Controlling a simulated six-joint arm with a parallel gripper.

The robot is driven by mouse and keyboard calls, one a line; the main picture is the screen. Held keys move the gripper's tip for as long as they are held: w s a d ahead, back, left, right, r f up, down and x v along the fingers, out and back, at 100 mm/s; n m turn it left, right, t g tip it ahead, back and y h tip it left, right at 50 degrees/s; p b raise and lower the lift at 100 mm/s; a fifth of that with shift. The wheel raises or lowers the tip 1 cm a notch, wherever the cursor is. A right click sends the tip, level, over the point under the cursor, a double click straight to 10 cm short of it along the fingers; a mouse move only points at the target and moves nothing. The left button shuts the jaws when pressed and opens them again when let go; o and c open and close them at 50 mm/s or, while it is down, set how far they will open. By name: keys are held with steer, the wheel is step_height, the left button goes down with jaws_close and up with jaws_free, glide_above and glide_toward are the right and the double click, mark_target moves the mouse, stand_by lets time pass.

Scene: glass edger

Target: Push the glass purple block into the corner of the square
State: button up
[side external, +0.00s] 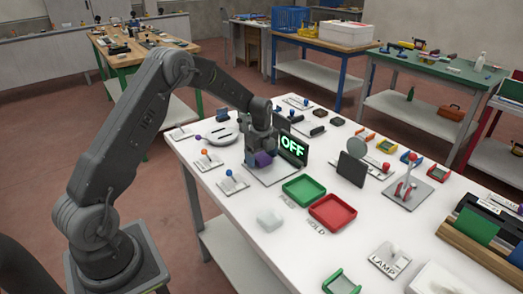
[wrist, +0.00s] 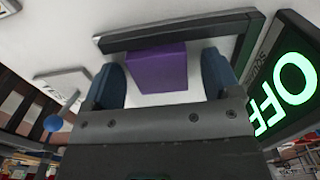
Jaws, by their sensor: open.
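The purple block (wrist: 157,70) lies on a pale plate in the wrist view, between the two blue fingertips of my open gripper (wrist: 161,73). Small gaps seem to show on both sides of it. The far side of the block is against or very near a dark straight bar (wrist: 180,30), which looks like one arm of the square; I cannot tell if they touch. In the side view my gripper (side external: 261,155) is low over the plate (side external: 284,175), with the purple block (side external: 263,159) at its tips.
A dark display reading OFF in green (side external: 292,147) stands close to the right of my gripper. A green tray (side external: 303,190) and a red tray (side external: 333,211) lie nearer the front. Small lever switches (side external: 232,182) stand to the left.

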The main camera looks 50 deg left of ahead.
mark_target(261, 157)
steer(key=c, duration=1.1)
steer(key=o, duration=1.1)
step_height(261, 157, up, 14)
